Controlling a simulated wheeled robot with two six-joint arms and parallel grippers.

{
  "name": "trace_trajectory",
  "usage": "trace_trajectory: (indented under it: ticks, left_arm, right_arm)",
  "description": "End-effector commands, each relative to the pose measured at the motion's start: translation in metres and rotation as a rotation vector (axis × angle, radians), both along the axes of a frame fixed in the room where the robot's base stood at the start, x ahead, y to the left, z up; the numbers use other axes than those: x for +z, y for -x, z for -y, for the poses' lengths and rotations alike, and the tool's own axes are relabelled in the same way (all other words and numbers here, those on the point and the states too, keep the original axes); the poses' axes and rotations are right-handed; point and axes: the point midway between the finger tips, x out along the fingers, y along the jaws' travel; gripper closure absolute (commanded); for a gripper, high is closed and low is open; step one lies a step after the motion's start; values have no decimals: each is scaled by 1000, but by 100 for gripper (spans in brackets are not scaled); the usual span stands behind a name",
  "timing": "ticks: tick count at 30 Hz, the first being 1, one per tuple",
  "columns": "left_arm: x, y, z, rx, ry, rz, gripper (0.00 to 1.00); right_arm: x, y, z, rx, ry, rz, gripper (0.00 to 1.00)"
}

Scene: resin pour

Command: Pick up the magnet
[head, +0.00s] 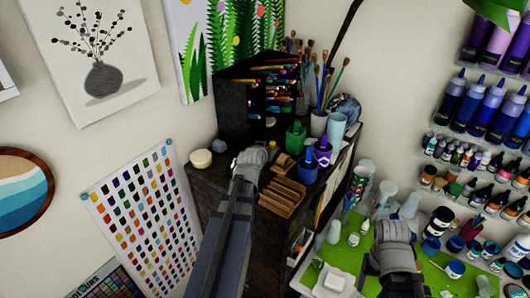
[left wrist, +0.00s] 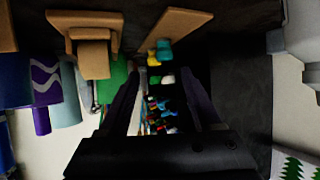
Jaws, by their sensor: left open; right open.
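I cannot pick out the magnet with certainty in either view. My left gripper (head: 252,157) is over the dark desk, in front of the black organiser, and hides part of what lies behind it. In the left wrist view its two dark fingers (left wrist: 163,105) are apart, with nothing held between them. Small coloured pieces in yellow, blue, white and red (left wrist: 163,105) show beyond the fingers. My right gripper (head: 393,240) is over the green mat at the right; its fingertips are hard to make out.
The black organiser (head: 232,101) holds coloured pens. A green bottle (head: 295,138), a purple bottle (head: 323,153) and a pale blue cup (head: 336,128) stand right of my left gripper. A slotted wooden holder (head: 283,197) is close by. Paint pots crowd the green mat (head: 345,258).

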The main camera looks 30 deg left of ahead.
Motion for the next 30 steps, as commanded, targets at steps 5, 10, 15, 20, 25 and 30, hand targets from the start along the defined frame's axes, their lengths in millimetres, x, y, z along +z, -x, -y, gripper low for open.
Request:
trace_trajectory:
  ticks: [5,10,15,20,25,30]
  left_arm:
    - [-7,-10,-4,0,0,0,35]
    - [-13,-15,-7,0,0,0,35]
    - [-31,-30,-18,1,0,0,35]
    - [-39,-47,-24,0,0,0,35]
    - [-37,-47,-24,0,0,0,35]
    - [-37,-47,-24,0,0,0,46]
  right_arm:
    - [-7,0,0,4,1,1,33]
    - [-13,0,0,7,0,1,33]
    - [-31,-1,0,16,1,0,33]
    - [-39,-1,0,23,2,0,33]
    - [-37,-1,0,24,2,0,33]
    - [-37,-1,0,24,2,0,33]
